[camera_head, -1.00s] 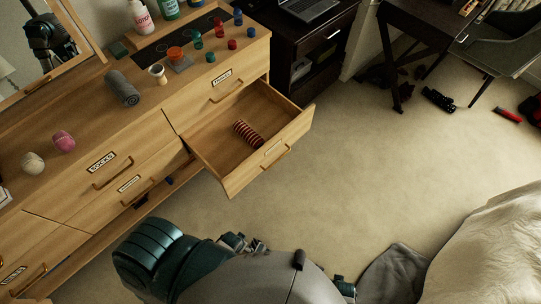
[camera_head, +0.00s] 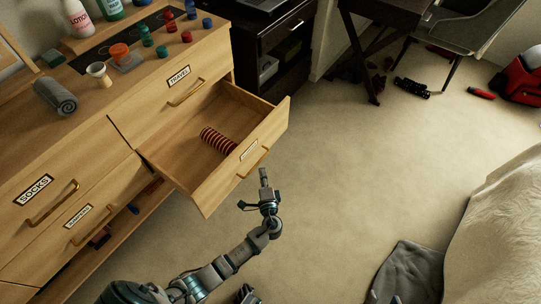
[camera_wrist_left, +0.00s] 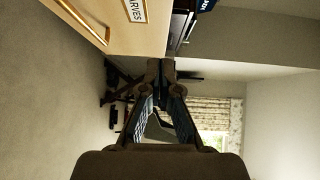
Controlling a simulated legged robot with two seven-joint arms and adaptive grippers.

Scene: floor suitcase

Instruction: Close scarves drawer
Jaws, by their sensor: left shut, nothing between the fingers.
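The open wooden scarves drawer (camera_head: 190,187) sticks out from the dresser, with a rolled red striped scarf (camera_head: 218,140) inside. Its front has a white label (camera_head: 250,149) and a brass handle (camera_head: 253,164). In the left wrist view, the drawer front (camera_wrist_left: 128,32) fills the top left, with a label ending in "ARVES" and the brass handle (camera_wrist_left: 84,22). My right gripper does not show clearly.
The dresser top holds a grey roll (camera_head: 55,97), a small cup (camera_head: 99,74), bottles and several small coloured jars. The travel drawer (camera_head: 180,78) and socks drawer (camera_head: 40,190) are shut. A dark cabinet (camera_head: 270,45) stands beyond. The carpet (camera_head: 340,170) before the drawer is clear.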

